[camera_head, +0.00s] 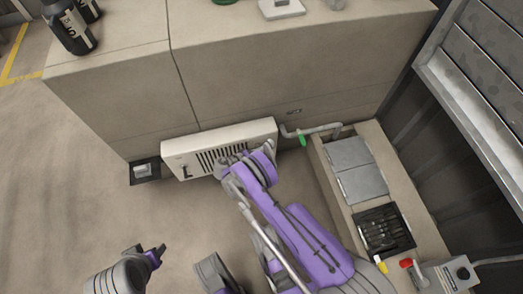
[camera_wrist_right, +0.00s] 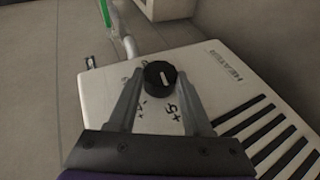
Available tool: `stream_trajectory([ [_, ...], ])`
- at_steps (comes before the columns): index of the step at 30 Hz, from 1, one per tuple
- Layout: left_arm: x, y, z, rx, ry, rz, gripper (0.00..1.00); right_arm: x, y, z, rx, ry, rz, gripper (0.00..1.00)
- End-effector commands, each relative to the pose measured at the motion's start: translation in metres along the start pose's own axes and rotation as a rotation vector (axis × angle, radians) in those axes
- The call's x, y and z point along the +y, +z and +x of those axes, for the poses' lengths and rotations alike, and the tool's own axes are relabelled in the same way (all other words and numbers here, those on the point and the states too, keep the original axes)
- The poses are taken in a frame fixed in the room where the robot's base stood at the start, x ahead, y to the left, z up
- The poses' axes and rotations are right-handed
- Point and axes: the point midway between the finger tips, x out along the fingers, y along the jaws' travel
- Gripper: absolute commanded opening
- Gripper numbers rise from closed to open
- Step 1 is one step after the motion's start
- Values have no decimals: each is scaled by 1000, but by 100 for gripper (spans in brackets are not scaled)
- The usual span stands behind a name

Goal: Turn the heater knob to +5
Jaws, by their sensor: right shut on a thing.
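The heater (camera_head: 222,137) is a white slatted box low against the beige wall block. In the right wrist view its white casing (camera_wrist_right: 205,65) carries a round black knob (camera_wrist_right: 157,79) with a short white pointer line. Printed marks surround the knob, with "+5" (camera_wrist_right: 173,111) on its lower right side; which mark the pointer lines up with is hard to tell. My right gripper (camera_wrist_right: 160,72) is shut on the knob, one finger at each side. In the head view it reaches the heater's right end (camera_head: 266,148), hiding the knob. My left gripper (camera_head: 152,250) is open and empty above the floor.
A pipe (camera_head: 315,129) with a green handle (camera_head: 302,140) runs right of the heater. A beige bench with grey lids (camera_head: 355,168) and a black grate (camera_head: 383,228) stands at right. Dark bottles (camera_head: 68,28) stand at top left. The left floor is clear.

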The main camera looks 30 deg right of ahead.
Motion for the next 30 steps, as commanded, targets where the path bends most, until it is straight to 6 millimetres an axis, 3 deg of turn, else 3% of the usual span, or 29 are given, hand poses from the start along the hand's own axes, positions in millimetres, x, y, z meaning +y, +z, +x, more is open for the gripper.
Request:
stream_trajectory([
  [19, 0, 0, 0, 0, 0, 0, 50, -1, 2, 1, -4, 46, -20, 0],
  [20, 0, 0, 0, 0, 0, 0, 50, -1, 2, 1, -4, 46, -20, 53],
  [24, 0, 0, 0, 0, 0, 0, 50, -1, 1, 1, -3, 46, -19, 79],
  [30, 0, 0, 0, 0, 0, 0, 50, -1, 1, 1, -2, 46, -20, 80],
])
